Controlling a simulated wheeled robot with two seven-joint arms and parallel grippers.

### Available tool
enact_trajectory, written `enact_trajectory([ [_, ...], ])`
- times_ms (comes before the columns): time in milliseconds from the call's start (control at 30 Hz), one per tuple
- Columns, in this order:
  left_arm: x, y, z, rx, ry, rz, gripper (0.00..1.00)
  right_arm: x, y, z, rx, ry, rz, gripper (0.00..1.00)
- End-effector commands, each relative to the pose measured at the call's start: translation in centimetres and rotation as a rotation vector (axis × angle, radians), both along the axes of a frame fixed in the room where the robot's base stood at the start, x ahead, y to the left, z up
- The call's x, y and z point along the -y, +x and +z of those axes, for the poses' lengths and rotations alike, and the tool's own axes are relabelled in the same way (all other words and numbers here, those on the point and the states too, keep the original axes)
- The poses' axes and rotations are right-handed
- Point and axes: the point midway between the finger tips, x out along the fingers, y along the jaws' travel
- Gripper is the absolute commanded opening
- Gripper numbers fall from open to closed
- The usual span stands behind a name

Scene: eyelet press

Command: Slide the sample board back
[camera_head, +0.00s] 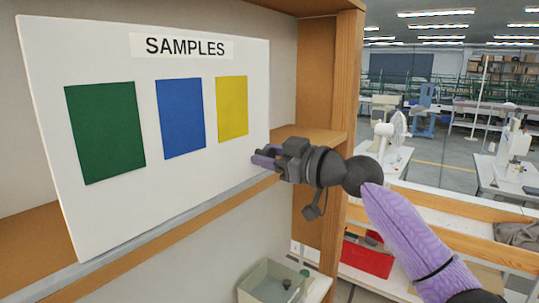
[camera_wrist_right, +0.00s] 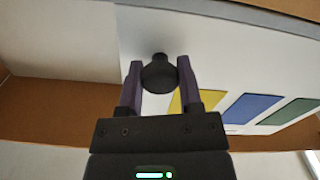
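The white sample board (camera_head: 150,215) stands upright on a shelf, with the word SAMPLES and green (camera_head: 105,132), blue (camera_head: 181,117) and yellow (camera_head: 232,106) swatches. My right gripper (camera_head: 264,158) is at the board's lower right edge. In the right wrist view, a dark round knob (camera_wrist_right: 160,76) on the board sits between its two purple fingers, which appear to touch it on both sides. The knob is hidden by the gripper in the head view. My left gripper is out of view.
A grey rail (camera_head: 160,232) runs along the shelf's front edge below the board. A wooden upright (camera_head: 343,95) stands right of the board. Below are a pale bin (camera_head: 262,287) and a red box (camera_head: 367,257). Free shelf shows right of the board.

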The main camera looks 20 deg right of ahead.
Motion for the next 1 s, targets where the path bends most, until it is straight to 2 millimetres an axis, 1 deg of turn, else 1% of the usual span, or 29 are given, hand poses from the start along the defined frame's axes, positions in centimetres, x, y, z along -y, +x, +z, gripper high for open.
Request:
enact_trajectory([
  [33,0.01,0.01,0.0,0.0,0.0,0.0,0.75,0.0,-0.01,0.01,0.0,0.0,0.0,0.15],
  [67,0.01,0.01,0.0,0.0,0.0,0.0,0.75,0.0,-0.01,0.02,0.0,0.0,0.0,0.09],
  [100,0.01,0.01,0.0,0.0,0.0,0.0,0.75,0.0,-0.01,0.02,0.0,0.0,0.0,0.0],
  [1000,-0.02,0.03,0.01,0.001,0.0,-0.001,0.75,0.02,-0.01,0.07,0.001,0.001,-0.001,0.0],
])
